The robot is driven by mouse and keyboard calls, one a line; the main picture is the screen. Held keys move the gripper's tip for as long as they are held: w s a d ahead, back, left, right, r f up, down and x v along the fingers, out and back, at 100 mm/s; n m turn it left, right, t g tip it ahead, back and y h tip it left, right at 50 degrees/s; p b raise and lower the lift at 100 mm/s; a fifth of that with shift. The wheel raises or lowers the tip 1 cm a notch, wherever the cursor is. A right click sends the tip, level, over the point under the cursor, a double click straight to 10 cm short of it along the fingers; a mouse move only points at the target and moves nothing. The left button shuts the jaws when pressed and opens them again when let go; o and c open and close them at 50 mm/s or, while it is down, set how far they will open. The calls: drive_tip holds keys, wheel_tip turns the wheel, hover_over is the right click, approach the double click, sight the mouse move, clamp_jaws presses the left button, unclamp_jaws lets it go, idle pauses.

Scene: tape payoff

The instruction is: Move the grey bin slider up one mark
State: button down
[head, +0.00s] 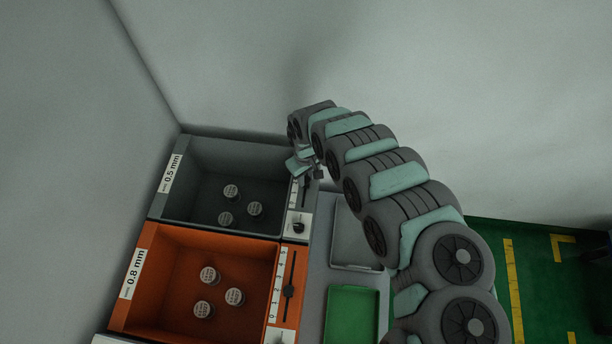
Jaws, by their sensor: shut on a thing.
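The grey bin (172,206), labelled 0.5 mm, holds 3 round grey pieces and stands against the back wall. My gripper (308,176) is over the upper part of this panel, shut on the grey bin's slider. The slider's handle is mostly hidden by the gripper, so I cannot read its mark.
The orange bin (150,276), labelled 0.8 mm, is just in front with its own slider (289,291). A grey tray (352,240) and a green tray (352,315) lie to the right, beside my arm.

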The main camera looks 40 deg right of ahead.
drive_tip(key=shift+w+d+f+b, duration=0.15)
drive_tip(key=shift+w+d+b, duration=0.8)
drive_tip(key=shift+d, duration=0.25)
drive_tip(key=shift+w+d, duration=0.15)
drive_tip(key=shift+d, duration=0.1)
drive_tip(key=c, duration=1.1)
unclamp_jaws()
drive_tip(key=shift+c, duration=0.2)
